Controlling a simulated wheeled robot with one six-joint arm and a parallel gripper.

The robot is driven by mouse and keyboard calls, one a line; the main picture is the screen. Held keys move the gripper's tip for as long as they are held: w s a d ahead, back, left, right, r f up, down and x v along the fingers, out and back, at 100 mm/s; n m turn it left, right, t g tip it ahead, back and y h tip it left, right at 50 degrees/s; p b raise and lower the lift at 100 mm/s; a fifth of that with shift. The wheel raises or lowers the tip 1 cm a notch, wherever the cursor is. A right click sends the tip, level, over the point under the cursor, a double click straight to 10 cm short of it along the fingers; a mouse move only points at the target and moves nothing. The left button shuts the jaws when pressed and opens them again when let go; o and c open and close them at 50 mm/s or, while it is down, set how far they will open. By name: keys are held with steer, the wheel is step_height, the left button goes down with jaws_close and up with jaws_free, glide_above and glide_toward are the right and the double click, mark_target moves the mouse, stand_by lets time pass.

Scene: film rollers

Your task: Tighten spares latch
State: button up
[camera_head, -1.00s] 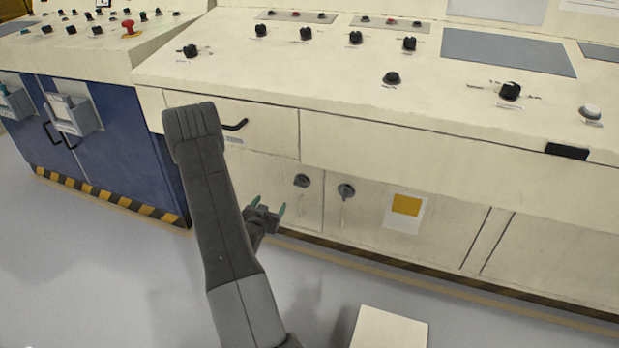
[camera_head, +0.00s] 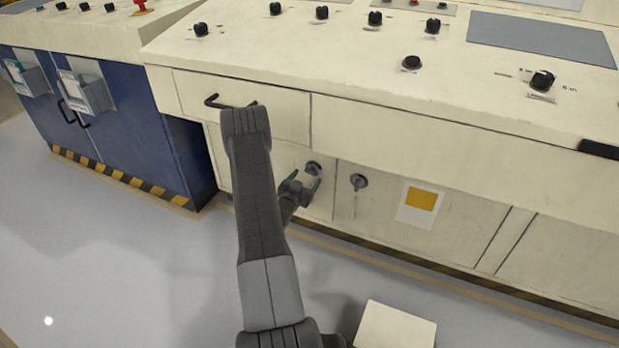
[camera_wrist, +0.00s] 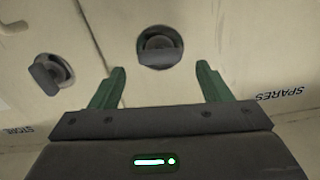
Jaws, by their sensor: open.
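The spares latch (camera_wrist: 160,44) is a round grey knob with a flat grip bar, in the upper middle of the wrist view. The SPARES label (camera_wrist: 280,93), upside down there, is on the same door. In the head view this latch (camera_head: 313,166) is the left of two on the low cream cabinet doors. My gripper (camera_head: 304,180) is open and empty, just in front of it. In the wrist view my green fingers (camera_wrist: 160,68) stand either side of the latch, with the tips short of it and no contact visible.
A second latch (camera_wrist: 51,74) sits on the neighbouring door, with its grip bar tilted; it also shows in the head view (camera_head: 358,182). A drawer with a black handle (camera_head: 228,103) is above, partly behind my arm. Blue cabinets (camera_head: 110,120) stand left. The grey floor is open at lower left.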

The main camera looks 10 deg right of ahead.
mark_target(310, 173)
steer(key=shift+b+x, duration=0.3)
steer(key=shift+x, duration=1.5)
steer(key=c, duration=1)
